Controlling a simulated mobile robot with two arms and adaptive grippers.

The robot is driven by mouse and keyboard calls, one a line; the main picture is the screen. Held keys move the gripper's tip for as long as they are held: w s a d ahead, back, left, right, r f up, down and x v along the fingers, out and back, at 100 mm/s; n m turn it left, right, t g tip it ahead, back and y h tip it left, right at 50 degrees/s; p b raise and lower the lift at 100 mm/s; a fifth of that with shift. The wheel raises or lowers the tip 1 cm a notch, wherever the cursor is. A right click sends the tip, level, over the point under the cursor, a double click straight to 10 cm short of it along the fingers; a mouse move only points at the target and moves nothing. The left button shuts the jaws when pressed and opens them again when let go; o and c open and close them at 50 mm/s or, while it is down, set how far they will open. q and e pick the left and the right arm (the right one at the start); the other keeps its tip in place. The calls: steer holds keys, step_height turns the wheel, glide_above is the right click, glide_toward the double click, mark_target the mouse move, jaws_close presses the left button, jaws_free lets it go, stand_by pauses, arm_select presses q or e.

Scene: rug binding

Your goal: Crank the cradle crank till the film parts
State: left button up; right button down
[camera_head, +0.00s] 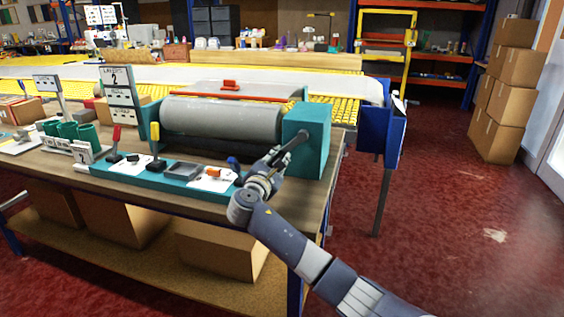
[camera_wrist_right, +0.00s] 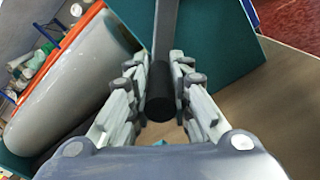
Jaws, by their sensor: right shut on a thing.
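A large grey film-like roll (camera_head: 220,118) lies in a teal cradle at the back edge of the bench. The teal end box (camera_head: 310,125) stands at its right end. The crank's dark arm (camera_head: 292,146) slants down from the box's front. My right gripper (camera_head: 272,166) is at the crank's lower end, shut on it. In the right wrist view, the black crank handle (camera_wrist_right: 160,92) lies between the fingers of my right gripper (camera_wrist_right: 160,80). The grey roll (camera_wrist_right: 75,85) is to the left there. The film shows no clear parting. My left gripper is not in view.
A teal tray (camera_head: 140,176) with a red lever, a yellow lever and white cards lies left of my right gripper. Red floor is open at right.

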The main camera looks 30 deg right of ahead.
steer(key=shift+w+a+r+m, duration=0.15)
steer(key=shift+w+r+m, duration=0.05)
steer(key=shift+r+m, duration=0.25)
steer(key=shift+w+a+r+m, duration=0.1)
steer(key=shift+w+r+m, duration=0.05)
steer(key=shift+r+m, duration=0.25)
steer(key=c, duration=1.4)
jaws_free()
steer(key=shift+c, duration=0.2)
steer(key=shift+f, duration=0.15)
steer(key=shift+s+a, duration=0.3)
steer(key=v, duration=1.1)
steer(key=shift+a+f, duration=0.15)
